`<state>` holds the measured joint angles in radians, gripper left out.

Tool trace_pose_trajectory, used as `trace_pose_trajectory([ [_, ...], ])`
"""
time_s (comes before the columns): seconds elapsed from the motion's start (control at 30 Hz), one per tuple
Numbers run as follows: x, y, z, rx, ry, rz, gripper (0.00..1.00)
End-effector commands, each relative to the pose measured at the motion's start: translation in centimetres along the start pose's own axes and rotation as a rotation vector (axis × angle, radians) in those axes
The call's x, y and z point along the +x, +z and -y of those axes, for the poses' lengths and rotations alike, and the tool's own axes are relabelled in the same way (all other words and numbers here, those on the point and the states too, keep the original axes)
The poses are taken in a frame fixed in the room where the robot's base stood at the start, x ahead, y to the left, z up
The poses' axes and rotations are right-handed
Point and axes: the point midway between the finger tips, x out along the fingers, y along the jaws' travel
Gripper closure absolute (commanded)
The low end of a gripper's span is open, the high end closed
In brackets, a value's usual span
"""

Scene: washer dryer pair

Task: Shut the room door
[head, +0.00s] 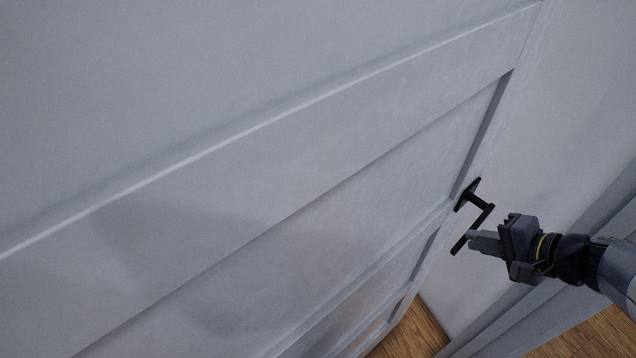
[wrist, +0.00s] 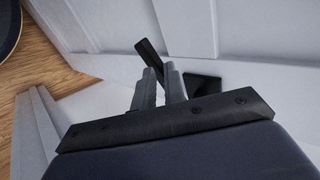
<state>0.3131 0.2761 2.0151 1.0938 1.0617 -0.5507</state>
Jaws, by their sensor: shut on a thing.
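The room door (head: 300,210) is a pale grey panelled door that fills most of the head view. Its black lever handle (head: 484,216) sits near the door's right edge on a dark plate. My gripper (head: 470,243) reaches in from the right and is shut on the lever. In the wrist view the two grey fingers of my gripper (wrist: 160,85) close around the dark lever handle (wrist: 150,60), and the handle's plate (wrist: 202,88) shows right of the fingers. The fingers hide part of the lever. The door (wrist: 240,28) stands behind them.
A pale wall (head: 570,110) lies right of the door's edge. Grey trim (head: 500,318) runs along the lower right, close under my arm. Wooden floor (head: 415,332) shows below the door and at the left of the wrist view, with a dark round object (wrist: 8,25) there.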

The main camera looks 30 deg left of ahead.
Motion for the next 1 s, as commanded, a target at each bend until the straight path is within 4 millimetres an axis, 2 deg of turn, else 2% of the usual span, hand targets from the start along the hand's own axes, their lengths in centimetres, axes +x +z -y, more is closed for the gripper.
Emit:
trace_pose_trajectory([
  [0.1,-0.5,0.0,-0.6,0.01,0.004,-0.011,1.0],
  [0.57,-0.8,0.1,-0.7,0.012,0.0,-0.012,1.0],
  [1.0,-2.8,0.5,-2.3,0.033,-0.001,-0.039,1.0],
])
